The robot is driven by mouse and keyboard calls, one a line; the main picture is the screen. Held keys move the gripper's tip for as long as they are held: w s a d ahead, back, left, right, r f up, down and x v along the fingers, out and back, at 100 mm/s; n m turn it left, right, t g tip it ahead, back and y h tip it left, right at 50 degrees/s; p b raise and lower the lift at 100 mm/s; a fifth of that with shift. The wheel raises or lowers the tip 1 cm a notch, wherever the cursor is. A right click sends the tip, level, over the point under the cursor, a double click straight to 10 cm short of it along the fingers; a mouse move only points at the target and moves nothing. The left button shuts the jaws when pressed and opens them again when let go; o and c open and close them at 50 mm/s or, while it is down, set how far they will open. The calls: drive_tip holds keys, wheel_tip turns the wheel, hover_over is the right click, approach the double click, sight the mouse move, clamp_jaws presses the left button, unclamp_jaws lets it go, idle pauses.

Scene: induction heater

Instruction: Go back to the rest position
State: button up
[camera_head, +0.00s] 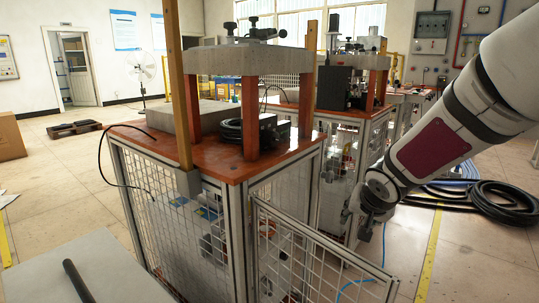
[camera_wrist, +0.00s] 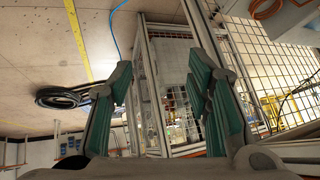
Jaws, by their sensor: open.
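My gripper (camera_wrist: 162,82) shows in the wrist view with its two green-padded fingers spread apart and nothing between them. In the head view my gripper (camera_head: 366,205) is at the end of my arm, which comes in from the upper right. It hangs to the right of the induction heater station (camera_head: 135,136), near its open mesh door (camera_head: 318,262). From this angle I cannot tell how close the gripper is to the door frame. The fingertips are small and partly hidden in the head view.
A grey table with a black rod (camera_head: 78,281) is at the lower left. Black coiled hoses (camera_head: 503,203) lie on the floor at right, also seen in the wrist view (camera_wrist: 62,97). A second caged station (camera_head: 345,150) stands behind.

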drive_tip(key=s+d+r+g+h, duration=0.25)
drive_tip(key=s+r, duration=0.25)
drive_tip(key=s, duration=0.7)
drive_tip(key=s+a+r+n+g+y, duration=0.1)
drive_tip(key=s+a+n+g+y, duration=0.15)
drive_tip(key=s, duration=1.25)
drive_tip(key=s+a+n+g+y, duration=0.1)
drive_tip(key=s+a+n+g, duration=0.15)
drive_tip(key=s, duration=1.25)
wheel_tip(320, 180, up, 39)
drive_tip(key=t+p, duration=0.4)
drive_tip(key=p, duration=3.3)
drive_tip(key=shift+a+f, duration=0.15)
drive_tip(key=shift+c, duration=0.5)
